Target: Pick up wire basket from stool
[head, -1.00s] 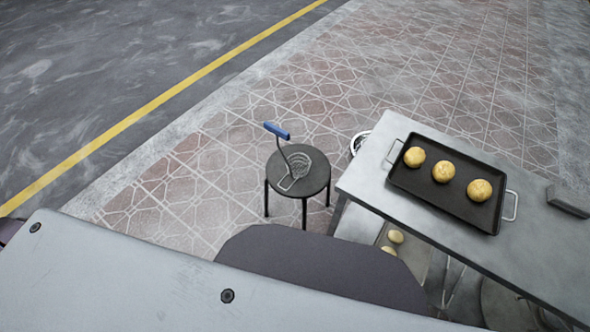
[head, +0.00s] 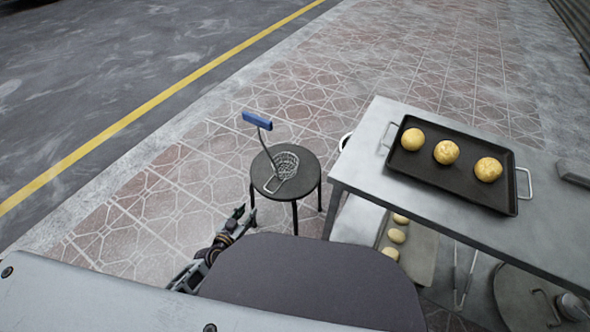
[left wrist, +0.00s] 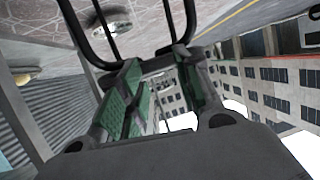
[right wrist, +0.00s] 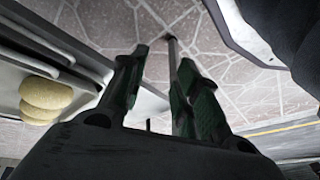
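The wire basket (head: 286,164) rests on the round dark stool (head: 262,178), its wire handle rising to a blue grip (head: 257,120) at the upper left. My left gripper (head: 238,212) is below and left of the stool in the head view, apart from the basket. My right gripper is out of the head view. In the right wrist view its fingers (right wrist: 162,55) are apart, with a grey bar visible beyond the gap; I see no grasp.
A metal table (head: 365,165) stands right of the stool, with a black tray (head: 412,169) of three buns on top. A lower tray with buns (head: 397,236) is under it. Tiled floor (head: 150,215) is clear left of the stool. A dark loop (left wrist: 75,25) crosses the left wrist view.

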